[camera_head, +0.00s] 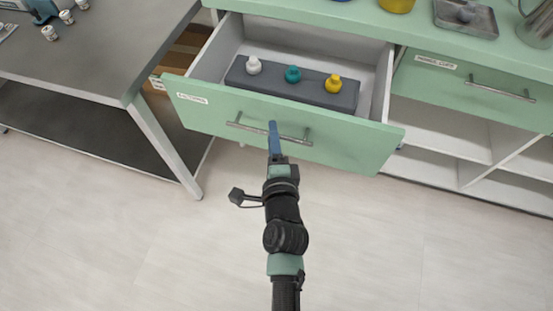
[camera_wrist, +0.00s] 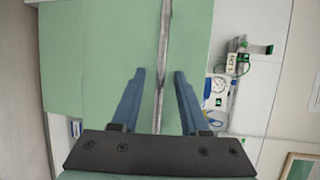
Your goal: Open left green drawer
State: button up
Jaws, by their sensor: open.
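The left green drawer (camera_head: 225,115) is pulled out of the green-topped cabinet, and its inside shows. A dark grey block with a white, a teal and a yellow knobbed piece lies in it. The drawer has a grey bar handle (camera_head: 290,137) on its front. My gripper (camera_head: 273,128) is at the handle, near its middle. In the wrist view the drawer front fills much of the picture and the handle (camera_wrist: 164,60) runs between my two blue open fingers (camera_wrist: 158,75). I cannot tell whether a finger touches the bar.
A second green drawer (camera_head: 440,90) to the right is closed, above open white shelves (camera_head: 450,137). A grey table (camera_head: 100,50) with small bottles stands at the left, its leg near the open drawer. The pale floor (camera_head: 400,240) in front is clear.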

jog(key=s+d+r, duration=0.1)
jog(key=s+r, duration=0.1)
jog(key=s, duration=0.9)
jog(key=shift+s, duration=0.2)
jog(key=shift+w+r, duration=0.1)
jog(key=shift+r, duration=0.05)
